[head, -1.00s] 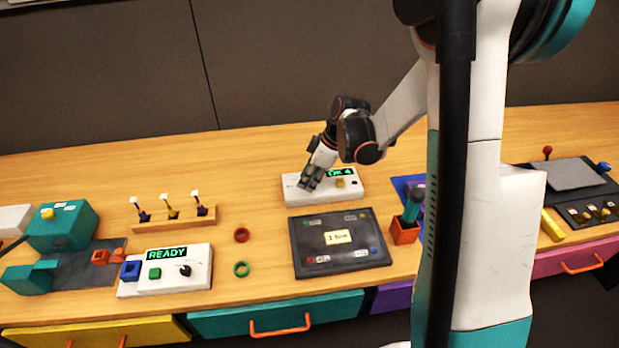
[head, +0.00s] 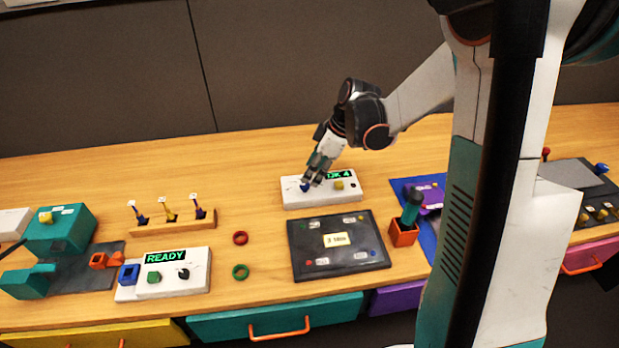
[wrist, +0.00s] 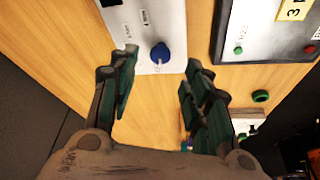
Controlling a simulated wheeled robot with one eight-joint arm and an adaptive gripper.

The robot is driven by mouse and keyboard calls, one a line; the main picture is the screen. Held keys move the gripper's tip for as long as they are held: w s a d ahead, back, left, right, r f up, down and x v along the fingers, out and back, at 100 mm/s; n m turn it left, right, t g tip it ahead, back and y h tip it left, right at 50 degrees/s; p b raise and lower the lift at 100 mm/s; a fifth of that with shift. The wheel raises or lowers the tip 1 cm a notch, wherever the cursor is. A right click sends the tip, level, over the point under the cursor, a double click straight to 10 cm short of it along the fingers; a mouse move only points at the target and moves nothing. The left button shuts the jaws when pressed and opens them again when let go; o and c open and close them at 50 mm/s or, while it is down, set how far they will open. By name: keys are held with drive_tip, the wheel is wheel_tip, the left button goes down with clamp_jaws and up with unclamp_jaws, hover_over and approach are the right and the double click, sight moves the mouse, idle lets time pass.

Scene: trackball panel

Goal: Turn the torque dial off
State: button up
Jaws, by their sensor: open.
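The blue dial (head: 305,187) sits at the left end of a white panel box (head: 325,202) at the back middle of the table. In the wrist view the blue dial (wrist: 160,53) shows on the white panel face, with a pale pointer mark towards the gripper. My gripper (head: 314,177) is just above the dial in the head view. In the wrist view my gripper (wrist: 158,85) is open, its two fingers apart, and the dial lies beyond them, between their lines. Nothing is between the fingers. The dial's printed labels are too small to read.
A READY box (head: 180,290) with another dial stands at front left.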

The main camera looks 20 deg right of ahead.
drive_tip(key=v, duration=0.6)
drive_tip(key=shift+r, duration=0.4)
drive_tip(key=shift+s+d, duration=0.1)
drive_tip(key=shift+d, duration=0.05)
drive_tip(key=s+a+r+m+t+h+p, duration=0.1)
drive_tip(key=s+a+r+m+t, duration=0.1)
drive_tip(key=s+a+r+m, duration=0.3)
drive_tip(key=s+a+r+m+t+h, duration=0.1)
drive_tip(key=a+r+m+t+h, duration=0.15)
drive_tip(key=r, duration=0.55)
drive_tip(key=s+a+f+m+b, duration=0.1)
drive_tip(key=s+f+m, duration=0.2)
drive_tip(key=s, duration=1.1)
drive_tip(key=shift+a+f, duration=0.35)
drive_tip(key=shift+f, duration=1.1)
drive_tip(key=shift+s+m, duration=0.15)
drive_tip(key=shift+m, duration=0.1)
